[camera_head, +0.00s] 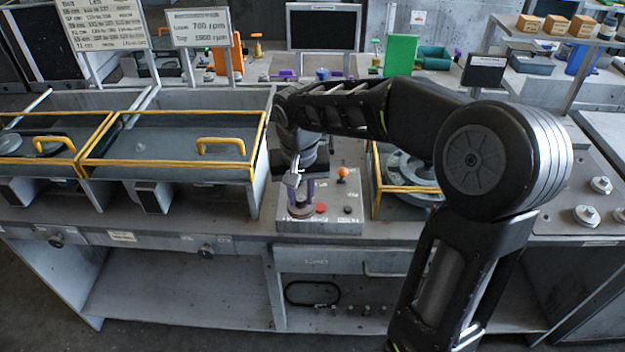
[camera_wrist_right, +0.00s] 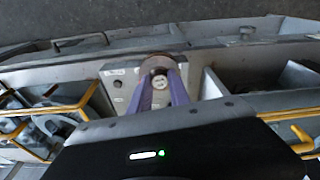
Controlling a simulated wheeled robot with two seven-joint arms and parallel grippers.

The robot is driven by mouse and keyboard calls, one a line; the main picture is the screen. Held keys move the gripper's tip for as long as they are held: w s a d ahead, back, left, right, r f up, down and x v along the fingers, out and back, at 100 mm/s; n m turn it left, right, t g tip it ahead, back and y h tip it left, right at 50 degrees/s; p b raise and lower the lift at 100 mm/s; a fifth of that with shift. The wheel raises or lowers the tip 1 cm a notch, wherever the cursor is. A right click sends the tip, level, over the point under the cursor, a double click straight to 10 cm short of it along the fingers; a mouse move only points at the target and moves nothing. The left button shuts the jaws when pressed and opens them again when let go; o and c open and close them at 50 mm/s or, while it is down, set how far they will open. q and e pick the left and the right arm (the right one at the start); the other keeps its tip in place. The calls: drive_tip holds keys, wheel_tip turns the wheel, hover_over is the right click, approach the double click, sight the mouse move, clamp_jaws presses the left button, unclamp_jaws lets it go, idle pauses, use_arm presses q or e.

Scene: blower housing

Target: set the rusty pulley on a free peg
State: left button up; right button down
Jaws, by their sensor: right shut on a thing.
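The rusty pulley (camera_head: 301,210) shows as a small brown disc low over the front left of a grey control box. In the right wrist view its brown rim (camera_wrist_right: 157,62) sits at the tips of two purple fingers. My right gripper (camera_head: 301,192) points down and is shut on it. I cannot tell whether the pulley touches the box. Several pale round fittings with raised centres, possibly pegs (camera_head: 600,185), stand on the grey panel at the right. I cannot tell whether any of them is free. My left gripper is not in view.
The control box (camera_head: 335,222) carries an orange-knobbed lever (camera_head: 342,173) and a red button (camera_head: 321,208). Yellow-framed covers (camera_head: 172,150) lie to the left, and a yellow-framed bay with a large wheel (camera_head: 408,172) is to the right.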

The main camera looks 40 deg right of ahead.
use_arm(q)
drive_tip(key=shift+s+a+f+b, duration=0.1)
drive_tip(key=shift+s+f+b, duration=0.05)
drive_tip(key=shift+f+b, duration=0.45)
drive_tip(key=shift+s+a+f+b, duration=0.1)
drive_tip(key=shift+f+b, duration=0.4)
drive_tip(key=shift+b, duration=0.1)
use_arm(e)
drive_tip(key=w+a+f+n, duration=0.1)
drive_tip(key=a+f+n, duration=0.2)
drive_tip(key=a+f, duration=0.4)
drive_tip(key=w+a+f+n+y, duration=0.1)
drive_tip(key=a+f+n, duration=0.2)
drive_tip(key=a+f, duration=0.5)
wheel_tip(320, 180, down, 8)
drive_tip(key=shift+w, duration=0.25)
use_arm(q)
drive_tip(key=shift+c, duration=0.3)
use_arm(e)
drive_tip(key=shift+a, duration=0.1)
